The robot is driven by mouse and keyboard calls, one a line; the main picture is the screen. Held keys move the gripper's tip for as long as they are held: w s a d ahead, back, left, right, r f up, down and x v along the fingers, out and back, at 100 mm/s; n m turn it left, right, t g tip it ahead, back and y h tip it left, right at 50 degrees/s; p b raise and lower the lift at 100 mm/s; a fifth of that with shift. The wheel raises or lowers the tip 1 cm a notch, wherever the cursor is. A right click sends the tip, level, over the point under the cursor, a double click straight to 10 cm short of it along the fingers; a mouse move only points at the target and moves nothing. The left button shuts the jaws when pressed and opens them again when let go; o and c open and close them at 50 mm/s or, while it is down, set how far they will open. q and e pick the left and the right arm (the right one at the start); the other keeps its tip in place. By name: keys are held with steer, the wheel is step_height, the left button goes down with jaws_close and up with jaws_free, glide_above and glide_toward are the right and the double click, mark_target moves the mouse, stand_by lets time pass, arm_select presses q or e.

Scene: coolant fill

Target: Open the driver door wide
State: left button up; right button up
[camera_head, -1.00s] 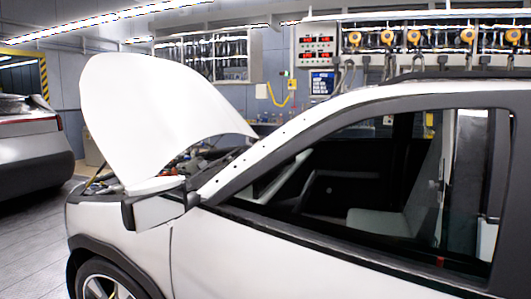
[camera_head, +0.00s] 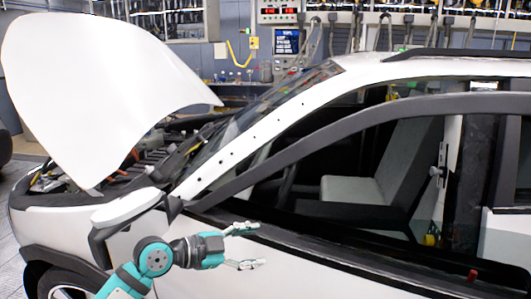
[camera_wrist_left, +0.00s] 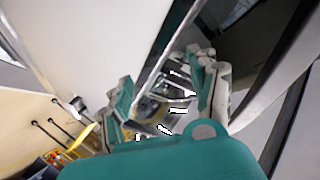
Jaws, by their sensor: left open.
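The white driver door (camera_head: 325,268) of the car is in the lower right of the head view. Its dark window frame stands out from the roof edge with a gap, so the door looks ajar. Its rear edge lies at or beyond the right border. My left gripper (camera_head: 247,246) is open in front of the door's forward part, just right of the side mirror (camera_head: 128,206). I cannot tell whether it touches the door. In the left wrist view the two fingers of the left gripper (camera_wrist_left: 167,98) stand apart with nothing gripped. My right gripper is not in view.
The white hood (camera_head: 105,90) is raised over the open engine bay (camera_head: 135,165). A pale seat (camera_head: 355,190) shows through the door window. A wall bench with hanging equipment and a screen (camera_head: 286,42) runs behind the car. Floor shows at the far left.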

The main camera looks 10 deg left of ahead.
mark_target(265, 163)
arm_select(q)
steer(key=w+a+r+m+t+h, duration=0.1)
steer(key=w+a+r, duration=0.2)
steer(key=r, duration=0.4)
steer(key=w+a+r+m+t+h, duration=0.1)
steer(key=w+a+r+t, duration=0.15)
steer(key=r, duration=0.55)
steer(key=shift+g, duration=0.25)
steer(key=p+x, duration=0.5)
steer(key=x, duration=0.5)
steer(key=shift+w+d+r, duration=0.1)
steer(key=shift+w+d, duration=0.1)
steer(key=shift+w, duration=0.2)
steer(key=shift+w+d, duration=0.3)
steer(key=shift+w, duration=0.05)
steer(key=shift+c, duration=0.9)
jaws_close()
